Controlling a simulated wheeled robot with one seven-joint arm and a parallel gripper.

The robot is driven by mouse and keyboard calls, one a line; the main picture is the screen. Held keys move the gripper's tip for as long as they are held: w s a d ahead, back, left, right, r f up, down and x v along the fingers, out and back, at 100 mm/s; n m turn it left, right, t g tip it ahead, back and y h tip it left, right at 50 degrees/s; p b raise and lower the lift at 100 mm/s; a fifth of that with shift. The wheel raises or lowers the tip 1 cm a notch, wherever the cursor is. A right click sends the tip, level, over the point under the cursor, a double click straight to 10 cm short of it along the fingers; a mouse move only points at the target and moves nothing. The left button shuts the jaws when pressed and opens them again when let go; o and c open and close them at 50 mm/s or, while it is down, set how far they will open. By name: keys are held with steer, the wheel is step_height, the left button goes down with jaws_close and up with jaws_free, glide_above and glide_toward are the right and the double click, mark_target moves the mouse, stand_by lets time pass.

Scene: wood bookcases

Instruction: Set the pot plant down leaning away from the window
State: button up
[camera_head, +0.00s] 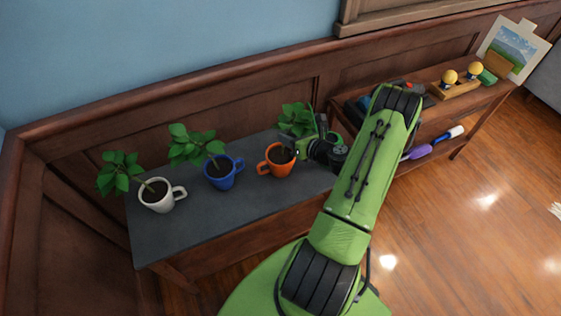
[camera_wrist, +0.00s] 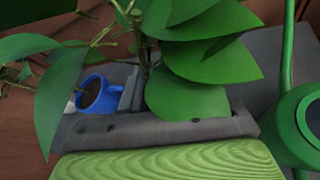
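An orange mug (camera_head: 275,161) holding soil and a leafy plant (camera_head: 297,118) stands on the grey bench top. Its foliage appears up and to the right, on the window (camera_head: 430,12) side, though my gripper partly hides the stem. My gripper (camera_head: 298,150) is beside the mug's right side, close to the stem. In the wrist view, large leaves (camera_wrist: 200,65) hang close over the grey jaw parts (camera_wrist: 155,131). The orange mug does not show there, and whether the fingers are closed on anything is hidden.
A blue mug (camera_head: 223,174) and a white mug (camera_head: 157,196) hold plants leaning left. A lower shelf table (camera_head: 495,95) stands right. The bench front (camera_head: 215,215) is clear.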

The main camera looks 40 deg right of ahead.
jaws_close()
steer(key=shift+r, duration=0.1)
stand_by(1.0)
